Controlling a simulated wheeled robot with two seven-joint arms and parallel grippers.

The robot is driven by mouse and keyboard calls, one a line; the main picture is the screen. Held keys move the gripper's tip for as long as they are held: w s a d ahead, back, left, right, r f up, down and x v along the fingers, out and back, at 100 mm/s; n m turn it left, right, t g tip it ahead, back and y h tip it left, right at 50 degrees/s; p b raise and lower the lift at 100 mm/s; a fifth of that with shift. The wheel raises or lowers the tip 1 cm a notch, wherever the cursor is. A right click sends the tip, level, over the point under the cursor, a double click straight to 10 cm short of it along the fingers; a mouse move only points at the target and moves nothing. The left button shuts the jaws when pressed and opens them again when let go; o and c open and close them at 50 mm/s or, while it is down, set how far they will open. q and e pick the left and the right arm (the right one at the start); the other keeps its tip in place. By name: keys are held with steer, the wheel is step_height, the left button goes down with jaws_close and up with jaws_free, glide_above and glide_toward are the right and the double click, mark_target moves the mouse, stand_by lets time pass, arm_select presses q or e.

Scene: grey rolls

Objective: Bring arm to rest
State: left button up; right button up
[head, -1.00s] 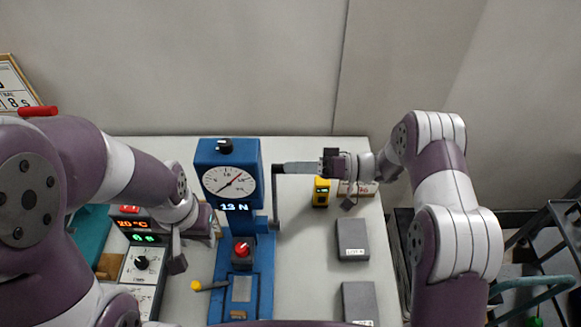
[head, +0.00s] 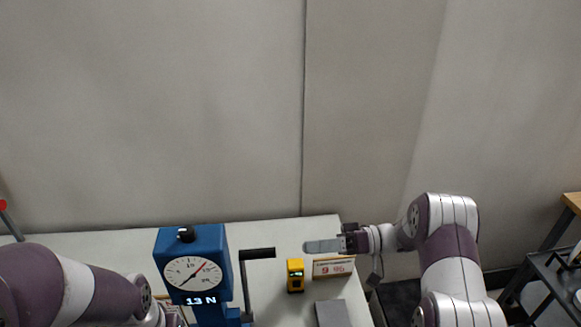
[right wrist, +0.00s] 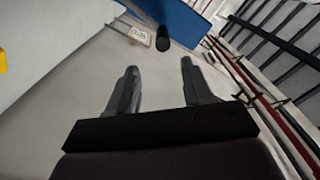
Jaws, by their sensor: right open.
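My right gripper (head: 322,246) is held above the right part of the table in the head view. In the right wrist view its two grey fingers (right wrist: 155,90) stand apart with nothing between them. The gripper is to the right of the black crank handle (head: 257,254) of the blue test stand (head: 193,255), apart from it. The stand's dial shows a red needle and its display reads 13 N. My left arm shows at the lower left of the head view, but its gripper is out of the frame.
A yellow device (head: 295,275) and a small sign (head: 333,267) stand near my right gripper. A grey block (head: 333,314) lies closer on the white table (head: 110,245). A dark cart (head: 560,280) stands at the far right. The wall is behind the table.

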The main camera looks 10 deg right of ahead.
steer(key=w+d+f+m+t+h, duration=0.2)
steer(key=w+d+f+t+h, duration=0.1)
steer(key=w+f+t+h, duration=0.4)
steer(key=d+f+m+t+h, duration=0.1)
steer(key=d+f+m+h, duration=0.2)
steer(key=d+h, duration=0.55)
steer(key=s+d+r+m+g+h, duration=0.15)
steer(key=s+g+h, duration=0.3)
steer(key=s, duration=1.05)
steer(key=s+a+r+m+g+y, duration=0.1)
steer(key=s+a+r+g+y, duration=0.1)
steer(key=s+a+r, duration=0.4)
steer(key=s+a, duration=0.1)
steer(key=s, duration=0.4)
steer(key=shift+r, duration=0.15)
